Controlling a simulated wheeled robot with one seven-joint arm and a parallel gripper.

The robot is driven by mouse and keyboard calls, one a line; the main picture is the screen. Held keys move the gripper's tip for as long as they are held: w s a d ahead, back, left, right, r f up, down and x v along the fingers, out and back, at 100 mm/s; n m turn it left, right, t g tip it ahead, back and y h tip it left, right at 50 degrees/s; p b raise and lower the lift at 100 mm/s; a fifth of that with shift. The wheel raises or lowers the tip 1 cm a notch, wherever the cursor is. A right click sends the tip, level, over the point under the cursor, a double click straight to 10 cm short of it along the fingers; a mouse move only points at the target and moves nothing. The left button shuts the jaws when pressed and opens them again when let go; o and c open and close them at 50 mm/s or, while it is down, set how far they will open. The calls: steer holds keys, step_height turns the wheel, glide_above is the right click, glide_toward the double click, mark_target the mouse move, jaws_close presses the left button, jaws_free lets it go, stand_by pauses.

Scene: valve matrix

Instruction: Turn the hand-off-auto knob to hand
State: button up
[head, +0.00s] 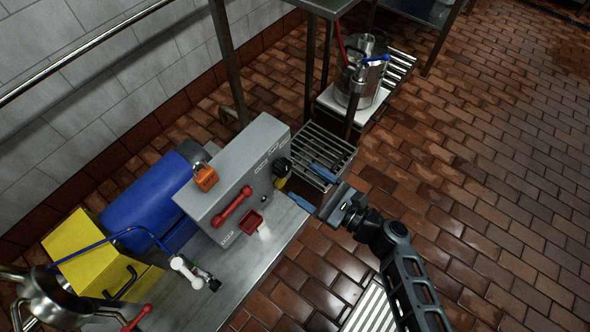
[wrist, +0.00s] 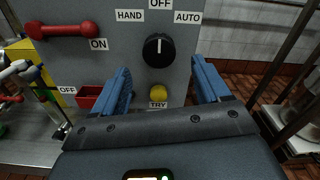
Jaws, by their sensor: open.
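The hand-off-auto knob (wrist: 158,50) is a round black knob on the front of a grey control box (head: 240,165). Its white mark points straight up at the OFF label (wrist: 160,4). The HAND label (wrist: 129,15) is up and left of it, and the AUTO label (wrist: 187,17) is up and right. The knob also shows in the head view (head: 282,166), at the box's right end. My gripper (head: 312,188) is open with two blue fingers. In the wrist view its fingers (wrist: 162,72) stand left and right of the knob's lower side, apart from it, with nothing between them.
A yellow TRY button (wrist: 158,92) sits below the knob. A red lever (wrist: 62,29) with ON and OFF labels and a red tray (wrist: 88,97) are to the left. An orange padlock (head: 205,177) is on the box. A steel pot (head: 362,75) stands beyond; the tiled floor at right is clear.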

mark_target(287, 171)
steer(key=x, duration=0.5)
steer(key=shift+w+a+b, duration=0.2)
steer(key=shift+a+b, duration=0.1)
steer(key=shift+f, duration=0.1)
steer(key=c, duration=1)
